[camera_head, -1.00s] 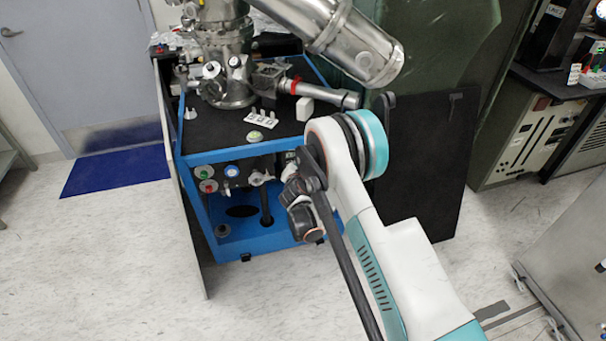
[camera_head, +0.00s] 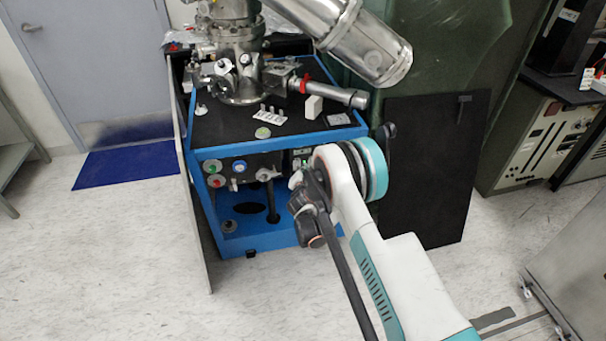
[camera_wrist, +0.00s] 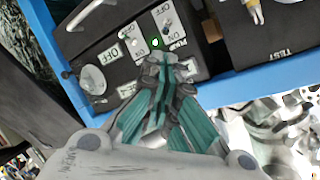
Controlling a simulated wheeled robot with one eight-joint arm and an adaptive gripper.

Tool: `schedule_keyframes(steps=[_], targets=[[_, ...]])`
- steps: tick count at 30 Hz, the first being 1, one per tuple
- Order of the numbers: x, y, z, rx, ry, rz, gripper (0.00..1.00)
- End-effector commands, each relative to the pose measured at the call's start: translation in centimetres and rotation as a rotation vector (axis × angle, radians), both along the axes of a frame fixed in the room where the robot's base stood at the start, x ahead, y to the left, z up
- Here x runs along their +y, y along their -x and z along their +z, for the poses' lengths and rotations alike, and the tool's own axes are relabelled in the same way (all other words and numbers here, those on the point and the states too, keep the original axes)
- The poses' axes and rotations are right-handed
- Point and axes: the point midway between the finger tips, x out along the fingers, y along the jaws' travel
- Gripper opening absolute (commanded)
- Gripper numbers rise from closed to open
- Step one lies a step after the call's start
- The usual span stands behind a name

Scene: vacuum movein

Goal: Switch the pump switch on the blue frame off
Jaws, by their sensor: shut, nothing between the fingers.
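The blue frame (camera_head: 280,240) stands left of my arm in the head view. Its dark control panel (camera_wrist: 115,60) fills the upper part of the wrist view. It carries OFF and ON labels, a round knob (camera_wrist: 93,80) and a lit green lamp (camera_wrist: 156,42). A small switch lever (camera_wrist: 166,27) shows near the ON label, just beyond the fingertips; I cannot tell which way it is set. My gripper (camera_wrist: 162,66) is shut and empty, with its tips close to the panel by the lamp. Contact cannot be told. In the head view my arm hides part of the panel.
A metal vacuum chamber (camera_head: 238,65) sits on top of the frame, with a thick tube (camera_head: 370,45) reaching right. A dark board (camera_head: 432,170) leans behind my arm. The floor (camera_head: 110,260) at left is clear.

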Motion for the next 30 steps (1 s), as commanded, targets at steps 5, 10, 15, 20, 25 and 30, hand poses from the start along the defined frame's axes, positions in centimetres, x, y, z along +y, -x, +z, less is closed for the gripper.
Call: schedule_keyframes(steps=[5, 10, 15, 20, 25, 30], targets=[[0.1, -3.1, -1.3, 0.000, 0.000, 0.000, 0.00], [0.2, -5.3, -1.9, -0.001, 0.000, 0.001, 0.00], [0.2, -6.3, -2.1, -0.001, 0.000, 0.001, 0.00], [0.2, -6.4, -2.1, -0.001, 0.000, 0.001, 0.00], [0.3, -6.4, -2.1, -0.001, 0.000, 0.001, 0.00], [0.3, -6.0, -2.1, -0.001, 0.000, 0.001, 0.00]])
